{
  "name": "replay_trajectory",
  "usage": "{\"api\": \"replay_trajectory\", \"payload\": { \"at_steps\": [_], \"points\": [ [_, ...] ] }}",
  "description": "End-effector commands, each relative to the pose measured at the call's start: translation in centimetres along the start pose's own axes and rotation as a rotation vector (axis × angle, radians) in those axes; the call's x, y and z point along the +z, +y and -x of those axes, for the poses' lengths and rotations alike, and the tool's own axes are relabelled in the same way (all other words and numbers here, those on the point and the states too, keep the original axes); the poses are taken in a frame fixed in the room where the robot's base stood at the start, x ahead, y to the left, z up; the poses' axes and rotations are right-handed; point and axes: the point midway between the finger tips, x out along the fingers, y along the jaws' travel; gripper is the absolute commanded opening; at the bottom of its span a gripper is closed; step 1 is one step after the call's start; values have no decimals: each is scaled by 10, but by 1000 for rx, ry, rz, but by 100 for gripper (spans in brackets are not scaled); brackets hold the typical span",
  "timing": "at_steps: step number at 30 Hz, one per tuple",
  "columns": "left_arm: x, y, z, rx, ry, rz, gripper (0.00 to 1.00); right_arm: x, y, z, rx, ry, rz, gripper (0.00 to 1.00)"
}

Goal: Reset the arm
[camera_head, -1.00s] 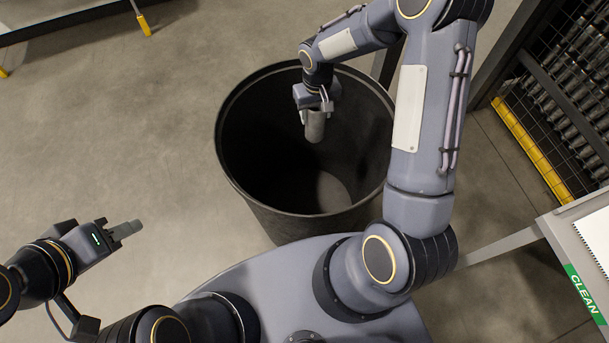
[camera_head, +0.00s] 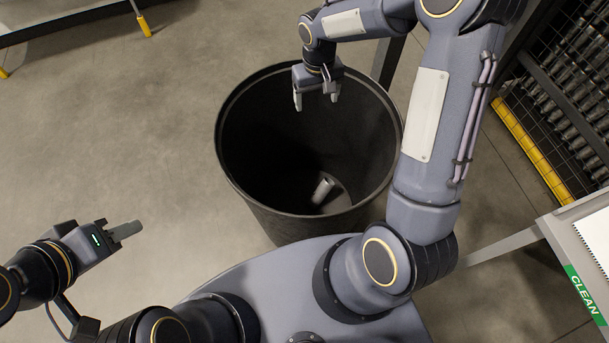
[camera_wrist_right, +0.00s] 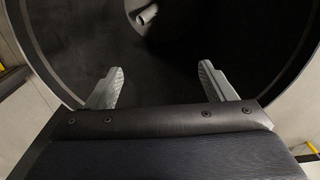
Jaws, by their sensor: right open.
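My right gripper (camera_head: 316,98) is open and empty over the far side of a large black bin (camera_head: 229,170). In the right wrist view its two fingers (camera_wrist_right: 160,88) stand apart with nothing between them. A grey can (camera_head: 322,190) lies tilted on the floor of the bin; it also shows in the right wrist view, beyond the fingers (camera_wrist_right: 147,14). My left gripper (camera_head: 126,231) is at the lower left, away from the bin; its fingers show edge-on, so I cannot tell whether it is open.
At the right stands a rack of several metal cans (camera_head: 575,90) behind dark mesh with a yellow edge (camera_head: 535,150). A table with a green CLEAN label (camera_head: 584,293) is at the lower right. The floor left of the bin is clear.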

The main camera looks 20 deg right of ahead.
Motion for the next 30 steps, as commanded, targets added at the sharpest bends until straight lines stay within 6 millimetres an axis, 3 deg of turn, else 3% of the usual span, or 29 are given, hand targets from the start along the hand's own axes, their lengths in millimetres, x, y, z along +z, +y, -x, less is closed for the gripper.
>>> {"api": "replay_trajectory", "payload": {
  "at_steps": [5,20,23,26,30],
  "points": [
    [0,0,0,0,0,0,36,0,0,13,-1,0,1,77],
    [0,0,0,0,0,0,36,1,0,16,-2,2,-1,77],
    [0,0,1,0,0,0,36,9,4,32,-18,21,-8,77],
    [-1,1,2,0,0,0,36,30,10,62,-54,60,-25,77],
    [-2,2,5,0,0,0,36,80,15,111,-132,142,-51,77]
  ]
}}
